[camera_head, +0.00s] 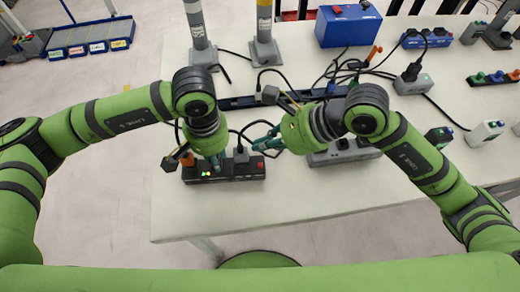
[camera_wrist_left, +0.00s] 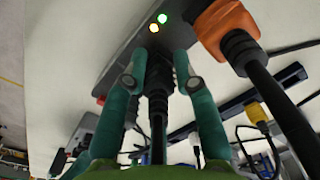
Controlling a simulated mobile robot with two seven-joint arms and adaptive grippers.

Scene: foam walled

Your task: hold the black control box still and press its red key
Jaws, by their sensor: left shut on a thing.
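The black control box (camera_head: 225,172) lies near the table's front edge, with lit lamps at its left end and a red key (camera_head: 259,162) at its right end. My left gripper (camera_head: 214,165) is over the box. In the left wrist view its two teal fingers (camera_wrist_left: 160,75) close around a black plug with a cable (camera_wrist_left: 158,90) at the box, beside the lit lamps. My right gripper (camera_head: 262,142) is just above and behind the red key, apparently apart from it. Its fingers show small, and I cannot tell whether they are open.
An orange plug (camera_head: 187,159) with a thick black cable is at the box's left end; it also shows in the left wrist view (camera_wrist_left: 225,30). A grey socket strip (camera_head: 345,153) lies to the right. Loose cables cross behind the box. The front right of the table is clear.

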